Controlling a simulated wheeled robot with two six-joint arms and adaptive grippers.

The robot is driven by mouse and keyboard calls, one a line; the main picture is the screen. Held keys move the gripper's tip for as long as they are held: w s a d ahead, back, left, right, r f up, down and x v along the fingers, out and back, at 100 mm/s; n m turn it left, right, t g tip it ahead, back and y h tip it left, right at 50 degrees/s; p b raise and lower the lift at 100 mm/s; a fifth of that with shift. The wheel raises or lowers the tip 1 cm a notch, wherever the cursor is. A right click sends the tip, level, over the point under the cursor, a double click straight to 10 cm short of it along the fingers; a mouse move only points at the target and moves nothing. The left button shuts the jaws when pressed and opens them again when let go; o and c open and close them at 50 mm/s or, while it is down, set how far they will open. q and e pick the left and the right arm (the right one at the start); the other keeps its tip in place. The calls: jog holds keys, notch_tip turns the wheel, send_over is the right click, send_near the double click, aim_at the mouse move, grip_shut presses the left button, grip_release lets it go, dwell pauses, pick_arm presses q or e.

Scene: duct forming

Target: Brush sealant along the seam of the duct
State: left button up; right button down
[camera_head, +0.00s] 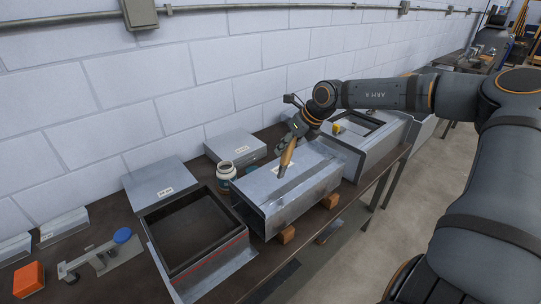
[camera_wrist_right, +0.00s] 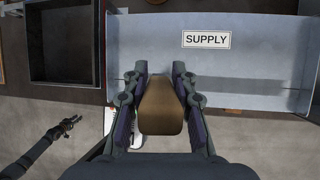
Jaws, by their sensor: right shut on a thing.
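The grey sheet-metal duct (camera_head: 268,207) lies on the bench with its open end toward the front left. It bears a SUPPLY label and also shows in the wrist view (camera_wrist_right: 270,80). My right gripper (camera_head: 302,128) is shut on a brush with a brown wooden handle (camera_head: 288,156), tilted over the duct's top. In the wrist view the brown handle (camera_wrist_right: 162,107) sits between the two fingers. The brush's lower end appears at the duct's top face; I cannot tell whether it touches. A slim dark arm, likely my left with its gripper (camera_wrist_right: 68,125), shows small in the wrist view.
A jar (camera_head: 226,172) stands left of the duct. A black-lined open box (camera_head: 180,265) lies close on its left, and another framed metal piece (camera_head: 342,147) on its right.

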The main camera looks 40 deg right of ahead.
jog(key=s+a+r, duration=0.2)
jog(key=a, duration=0.5)
notch_tip(320, 180, down, 6)
jog(key=a+b, duration=0.1)
jog(key=b, duration=0.5)
jog(key=shift+a+n, duration=0.3)
jog(key=shift+a, duration=0.05)
jog(key=shift+a+r, duration=0.1)
jog(key=shift+f+b, duration=0.55)
jog(key=shift+b, duration=0.05)
jog(key=shift+w+d+r+b, duration=0.15)
jog(key=shift+d+b, duration=0.35)
jog(key=shift+d, duration=1.75)
